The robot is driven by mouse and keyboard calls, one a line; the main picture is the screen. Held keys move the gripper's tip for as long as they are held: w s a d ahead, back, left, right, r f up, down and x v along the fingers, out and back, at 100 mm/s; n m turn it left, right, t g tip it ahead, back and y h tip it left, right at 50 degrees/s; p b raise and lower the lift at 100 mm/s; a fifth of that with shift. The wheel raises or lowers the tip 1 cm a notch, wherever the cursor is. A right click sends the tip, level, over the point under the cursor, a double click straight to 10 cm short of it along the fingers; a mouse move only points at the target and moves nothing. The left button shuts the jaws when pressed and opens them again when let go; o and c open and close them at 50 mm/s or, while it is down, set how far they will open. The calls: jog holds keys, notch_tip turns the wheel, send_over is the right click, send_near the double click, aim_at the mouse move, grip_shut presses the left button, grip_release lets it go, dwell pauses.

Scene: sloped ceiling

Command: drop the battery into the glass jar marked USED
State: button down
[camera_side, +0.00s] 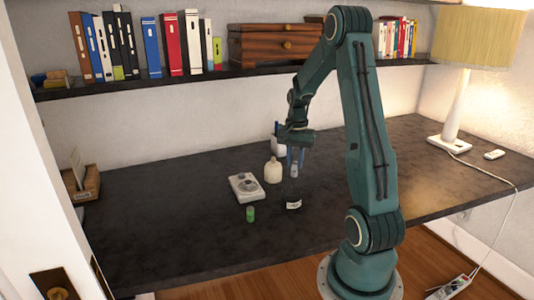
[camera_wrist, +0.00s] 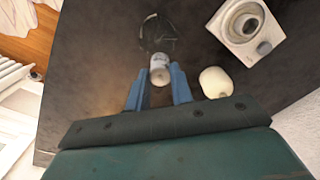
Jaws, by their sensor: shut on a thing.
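My gripper (camera_side: 295,158) has blue fingers shut on a small pale grey cylinder, the battery (camera_side: 294,171). The battery also shows between the fingertips in the wrist view (camera_wrist: 159,68). The glass jar (camera_side: 293,198) is dark and see-through, with a small white label whose writing is too small to read. It stands on the desk below the battery in the side view. In the wrist view the jar's faint outline (camera_wrist: 157,35) lies just beyond the battery.
A cream bottle (camera_side: 272,170) stands left of the jar, close to my gripper. A white device with a round top (camera_side: 244,186) and a small green cylinder (camera_side: 250,214) are further left. A white cup (camera_side: 278,146) is behind. The desk's right side is mostly clear.

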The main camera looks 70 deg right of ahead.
jog(key=shift+f, duration=0.75)
jog(key=c, duration=1.1)
grip_release()
jog(key=shift+c, duration=0.2)
jog(key=shift+r, duration=0.1)
notch_tip(320, 180, up, 14)
jog(key=shift+f, duration=0.2)
